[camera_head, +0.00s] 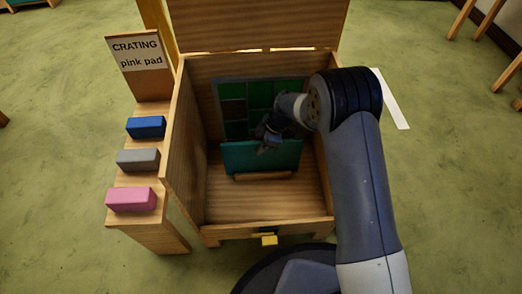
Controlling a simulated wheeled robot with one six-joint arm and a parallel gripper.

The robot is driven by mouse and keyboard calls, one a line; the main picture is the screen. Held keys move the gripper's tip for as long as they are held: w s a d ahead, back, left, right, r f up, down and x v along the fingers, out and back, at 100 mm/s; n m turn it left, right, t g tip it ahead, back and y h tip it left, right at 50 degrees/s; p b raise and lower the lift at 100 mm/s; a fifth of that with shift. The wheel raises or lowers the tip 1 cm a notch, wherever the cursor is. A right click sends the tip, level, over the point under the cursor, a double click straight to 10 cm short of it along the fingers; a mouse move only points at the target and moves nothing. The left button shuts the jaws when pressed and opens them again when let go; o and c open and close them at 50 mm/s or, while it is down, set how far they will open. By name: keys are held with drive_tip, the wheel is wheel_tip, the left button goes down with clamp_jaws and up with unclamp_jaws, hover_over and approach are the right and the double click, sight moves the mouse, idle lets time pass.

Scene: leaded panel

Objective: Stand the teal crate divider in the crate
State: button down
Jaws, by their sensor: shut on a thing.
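The teal crate divider (240,158) is a flat panel inside the wooden crate (183,130), standing roughly upright across it. My gripper (268,146) is shut on the divider at its upper edge, near the middle. My arm comes in from the right and hides part of the crate's right side. A wooden strip (263,176) shows on the crate floor at the foot of the divider. I cannot tell whether the divider's lower edge touches the floor or sits in a slot.
A dark-framed green leaded panel (236,107) stands behind the divider. The crate's lid (260,22) is open at the back. A side shelf (150,225) at left holds blue (146,127), grey (138,159) and pink (130,199) pads below a sign (137,54) reading "CRATING pink pad".

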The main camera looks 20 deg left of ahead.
drive_tip(key=shift+f, duration=0.75)
drive_tip(key=c, duration=1.4)
unclamp_jaws()
drive_tip(key=p+v, duration=0.5)
drive_tip(key=v, duration=0.7)
